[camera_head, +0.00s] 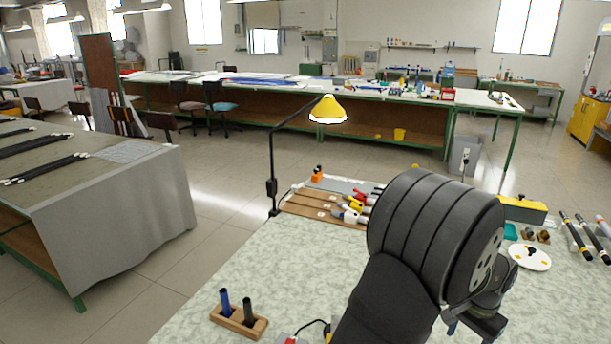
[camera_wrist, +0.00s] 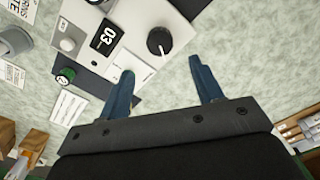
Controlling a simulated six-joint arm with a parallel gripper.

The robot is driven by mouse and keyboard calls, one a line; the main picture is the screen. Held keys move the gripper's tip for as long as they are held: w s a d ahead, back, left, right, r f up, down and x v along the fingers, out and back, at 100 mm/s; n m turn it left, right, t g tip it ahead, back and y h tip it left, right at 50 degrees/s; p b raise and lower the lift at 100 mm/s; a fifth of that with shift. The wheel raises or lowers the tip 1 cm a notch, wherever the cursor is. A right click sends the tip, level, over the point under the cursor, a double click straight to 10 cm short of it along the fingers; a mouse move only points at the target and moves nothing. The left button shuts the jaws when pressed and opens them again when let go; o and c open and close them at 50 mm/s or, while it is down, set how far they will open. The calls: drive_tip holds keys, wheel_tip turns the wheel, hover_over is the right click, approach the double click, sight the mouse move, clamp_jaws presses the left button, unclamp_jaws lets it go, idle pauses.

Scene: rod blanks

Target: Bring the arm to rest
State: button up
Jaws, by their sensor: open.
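My gripper (camera_wrist: 166,76) is open, with its two blue fingers apart and nothing between them. In the wrist view it hangs over the pale green patterned worktop (camera_wrist: 240,50), beside a grey and white device with a black "03" panel (camera_wrist: 104,37) and a black knob (camera_wrist: 160,40). In the head view my dark arm fills the right middle and hides much of the bench and most of the gripper. A wooden block (camera_head: 239,321) holds a blue rod (camera_head: 225,302) and a black rod (camera_head: 249,312) upright at the front left of the worktop.
A yellow lamp (camera_head: 328,110) stands at the worktop's far left corner, near a wooden rack (camera_head: 325,207) of tools. At right lie a white disc (camera_head: 529,257), a yellow-topped box (camera_head: 522,209) and dark rods (camera_head: 576,236). The worktop between block and rack is clear.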

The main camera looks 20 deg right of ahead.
drive_tip(key=s+r+n, duration=0.1)
drive_tip(key=s+r, duration=0.3)
drive_tip(key=r, duration=1.1)
drive_tip(key=shift+s, duration=0.2)
drive_tip(key=shift+r, duration=0.1)
idle(1.5)
drive_tip(key=shift+m, duration=0.5)
drive_tip(key=w+f, duration=0.1)
drive_tip(key=f, duration=0.4)
drive_tip(key=w+f, duration=0.2)
drive_tip(key=f, duration=0.4)
drive_tip(key=w+f, duration=0.1)
drive_tip(key=f, duration=0.5)
drive_tip(key=shift+w+f, duration=0.2)
